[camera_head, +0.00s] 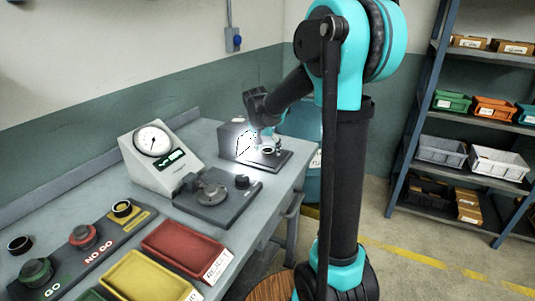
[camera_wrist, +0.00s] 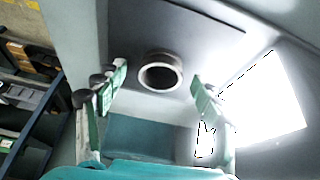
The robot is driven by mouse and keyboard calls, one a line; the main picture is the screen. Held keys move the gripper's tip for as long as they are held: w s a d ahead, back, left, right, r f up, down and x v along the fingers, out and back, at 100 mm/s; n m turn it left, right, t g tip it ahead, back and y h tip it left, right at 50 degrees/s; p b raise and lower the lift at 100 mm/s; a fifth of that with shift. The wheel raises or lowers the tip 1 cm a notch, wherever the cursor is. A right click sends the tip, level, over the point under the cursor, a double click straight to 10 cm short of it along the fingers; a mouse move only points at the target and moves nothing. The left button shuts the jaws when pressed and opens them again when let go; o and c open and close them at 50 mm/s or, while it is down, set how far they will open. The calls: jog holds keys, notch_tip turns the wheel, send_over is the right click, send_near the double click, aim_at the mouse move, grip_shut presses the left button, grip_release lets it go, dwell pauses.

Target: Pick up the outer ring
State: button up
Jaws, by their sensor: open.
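The outer ring (camera_wrist: 160,73) is a short grey metal ring with a dark hollow. In the wrist view it lies on a dark flat plate, between and beyond my two fingertips. In the head view the ring (camera_head: 268,150) shows small and pale on the dark base of the bright, box-like station at the back of the bench. My gripper (camera_wrist: 157,80) is open and empty, with one green-padded finger on each side of the ring's picture. In the head view my gripper (camera_head: 270,137) is just above the ring; the exact gap cannot be told.
The station's housing (camera_head: 232,140) stands close beside my gripper. A dial gauge (camera_head: 153,140) and a dark fixture (camera_head: 215,193) stand on the bench to the left. Red (camera_head: 180,247) and yellow (camera_head: 145,278) trays lie nearer. A shelf of bins (camera_head: 468,155) stands right.

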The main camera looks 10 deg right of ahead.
jog(key=shift+c, duration=0.6)
jog(key=c, duration=1.3)
jog(key=shift+r, duration=0.15)
